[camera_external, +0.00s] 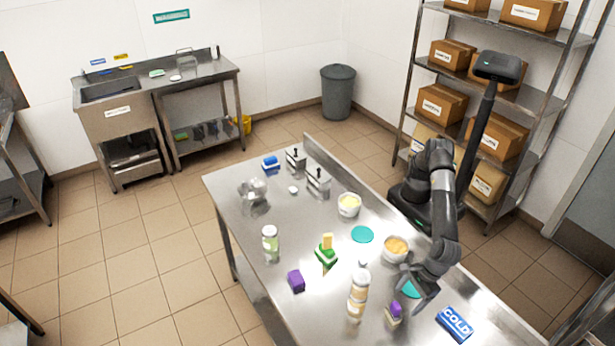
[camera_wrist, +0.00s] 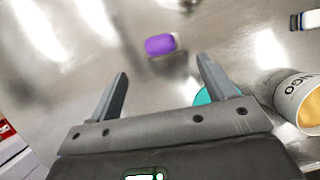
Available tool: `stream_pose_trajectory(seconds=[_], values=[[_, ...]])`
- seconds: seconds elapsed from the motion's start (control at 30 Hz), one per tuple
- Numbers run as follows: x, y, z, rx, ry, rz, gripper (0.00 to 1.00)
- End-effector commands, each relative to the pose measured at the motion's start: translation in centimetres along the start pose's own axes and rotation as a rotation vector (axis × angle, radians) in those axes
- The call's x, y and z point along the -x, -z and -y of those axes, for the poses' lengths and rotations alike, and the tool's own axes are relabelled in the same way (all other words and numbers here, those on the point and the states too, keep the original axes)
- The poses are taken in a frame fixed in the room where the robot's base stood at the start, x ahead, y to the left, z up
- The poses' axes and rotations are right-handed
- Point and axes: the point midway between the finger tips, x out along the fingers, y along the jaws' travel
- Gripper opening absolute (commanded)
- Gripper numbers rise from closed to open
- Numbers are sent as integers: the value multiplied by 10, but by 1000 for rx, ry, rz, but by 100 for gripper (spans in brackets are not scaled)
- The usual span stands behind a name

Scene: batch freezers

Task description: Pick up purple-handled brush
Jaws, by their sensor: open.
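The purple-handled brush (camera_external: 395,311) stands on the steel table in the external view, its purple handle above a pale lower part. My gripper (camera_external: 421,298) is low over the table, just right of the brush and apart from it. In the wrist view my gripper (camera_wrist: 163,72) is open, with nothing between its two fingers. A rounded purple shape (camera_wrist: 160,45), which looks like the brush handle from above, lies just beyond the fingertips, roughly centred between them. The brush's lower part is not clear in that view.
A bowl with orange contents (camera_external: 396,246) and a teal disc (camera_external: 411,289) are close to my gripper. A tall bottle (camera_external: 358,292) stands left of the brush, a blue cold pack (camera_external: 455,324) right. A purple block (camera_external: 296,281) sits farther left.

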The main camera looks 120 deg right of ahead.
Motion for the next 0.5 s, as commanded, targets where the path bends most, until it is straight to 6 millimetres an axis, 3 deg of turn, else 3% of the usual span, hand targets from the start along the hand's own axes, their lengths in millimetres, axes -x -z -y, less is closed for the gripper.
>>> stream_pose_trajectory(seconds=[0.13, 0.5], values=[[-26, 0, 1, -1, 3, -2, 76], [-64, -2, 4, -3, 3, -1, 76]])
